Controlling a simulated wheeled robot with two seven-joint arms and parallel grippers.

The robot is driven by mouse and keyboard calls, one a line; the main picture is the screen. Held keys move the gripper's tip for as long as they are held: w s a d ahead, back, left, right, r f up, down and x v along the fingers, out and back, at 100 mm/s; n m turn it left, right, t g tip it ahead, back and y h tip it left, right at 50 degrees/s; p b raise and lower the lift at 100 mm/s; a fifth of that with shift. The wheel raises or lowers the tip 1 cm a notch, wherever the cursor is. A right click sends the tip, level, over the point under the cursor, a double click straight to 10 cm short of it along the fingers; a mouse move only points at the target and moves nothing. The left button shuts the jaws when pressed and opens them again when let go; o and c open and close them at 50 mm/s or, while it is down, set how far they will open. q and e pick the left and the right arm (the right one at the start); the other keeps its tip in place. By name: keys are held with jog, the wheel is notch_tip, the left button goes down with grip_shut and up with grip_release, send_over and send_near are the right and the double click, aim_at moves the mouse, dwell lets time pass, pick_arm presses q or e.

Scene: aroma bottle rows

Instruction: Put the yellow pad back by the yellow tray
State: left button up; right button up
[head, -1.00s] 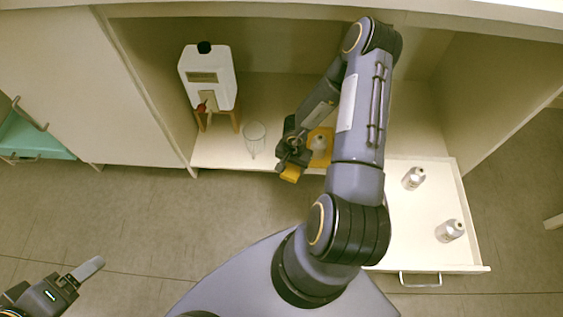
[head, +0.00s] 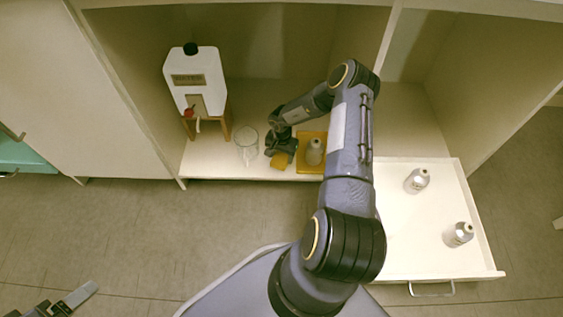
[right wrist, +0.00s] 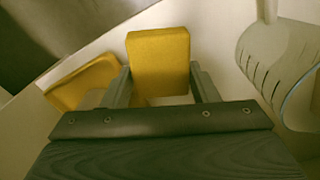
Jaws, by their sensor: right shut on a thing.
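The yellow pad (head: 279,161) is at the front of the cabinet shelf, just left of the yellow tray (head: 304,166). My right gripper (head: 281,152) is shut on the pad. In the right wrist view the pad (right wrist: 159,62) sits between the two fingers, and part of the tray (right wrist: 80,84) shows to its left. I cannot tell whether the pad touches the shelf. A grey bottle (head: 314,152) stands on the tray. Only the tip of my left gripper (head: 78,295) shows, at the lower left, over the floor.
A clear glass beaker (head: 247,149) stands left of the pad; its marked side (right wrist: 285,65) is close in the right wrist view. A white jug (head: 197,80) on a wooden stand is farther left. An open drawer (head: 425,240) at right holds two bottles.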

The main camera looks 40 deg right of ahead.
aim_at(282, 155)
jog(key=f+b, duration=0.1)
jog(key=f, duration=0.1)
jog(key=f+b, duration=0.1)
jog(key=shift+w+d+f+b, duration=0.1)
jog(key=shift+w+f+b, duration=0.1)
jog(key=shift+f+b, duration=0.15)
jog(key=shift+r, duration=0.1)
jog(key=o, duration=0.5)
jog(key=shift+f, duration=0.2)
jog(key=o, duration=0.4)
jog(key=shift+o, duration=0.2)
jog(key=shift+r, duration=0.1)
